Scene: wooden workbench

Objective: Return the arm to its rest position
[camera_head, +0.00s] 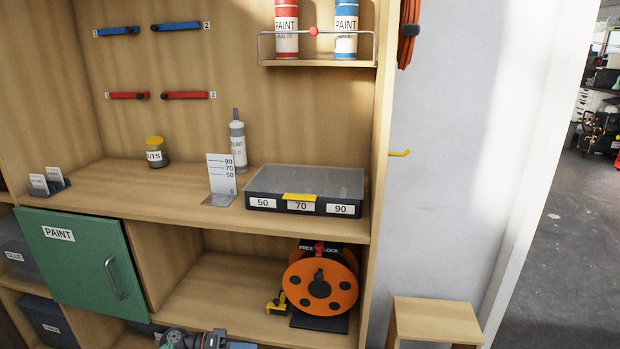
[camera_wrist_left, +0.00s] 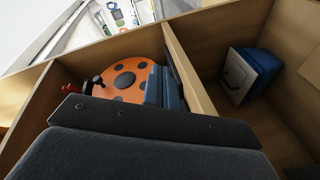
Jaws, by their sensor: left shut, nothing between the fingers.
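In the wrist view my left gripper (camera_wrist_left: 165,88) shows as blue-grey fingers beyond its dark body, close together with nothing seen between them. The orange cable reel (camera_wrist_left: 125,80) with black spots is behind and left of the fingers there. In the head view the reel (camera_head: 320,284) stands in the lower open compartment, and grey and blue parts of my arm show at the bottom edge, just below that compartment. Most of the arm is out of frame. My right gripper is in neither view.
A green PAINT door (camera_head: 83,262) stands left of the reel compartment. Above, the shelf (camera_head: 110,178) holds a grey organizer case (camera_head: 305,186), a bottle (camera_head: 238,142) and a jar (camera_head: 155,152). A wooden stool (camera_head: 436,322) is at the right. A blue box (camera_wrist_left: 252,74) shows in the wrist view.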

